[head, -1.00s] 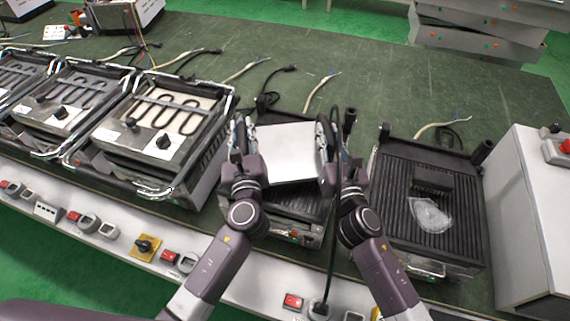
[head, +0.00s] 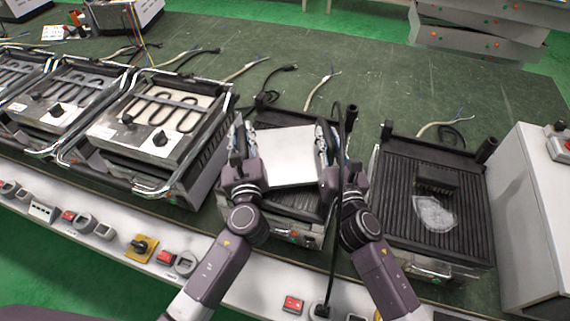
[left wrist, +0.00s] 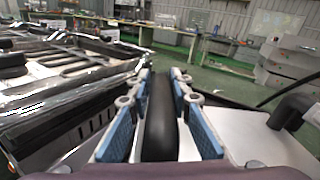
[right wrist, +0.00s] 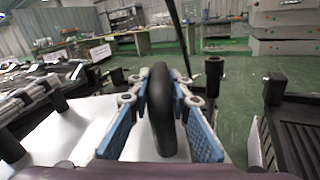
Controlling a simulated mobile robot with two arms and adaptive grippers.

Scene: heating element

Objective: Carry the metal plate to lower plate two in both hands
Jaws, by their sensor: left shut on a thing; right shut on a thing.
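The metal plate (head: 287,160) is pale and square, and my two grippers hold it between them over a black ribbed lower plate (head: 292,203) in the head view. My left gripper (head: 245,140) is shut at the plate's left side; the left wrist view shows a black handle (left wrist: 160,118) between its blue pads. My right gripper (head: 327,145) is shut at the right side, on another black handle (right wrist: 160,112). The metal plate hides much of the ribbed plate. I cannot tell whether they touch. A second ribbed lower plate (head: 398,205) stands to the right.
A dark block (head: 436,180) and a clear bag (head: 433,214) lie on the right ribbed plate. Heater units (head: 150,128) with chrome handles stand close on the left. A white box (head: 530,215) stands far right. The green bench (head: 400,85) behind is mostly clear, with loose cables.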

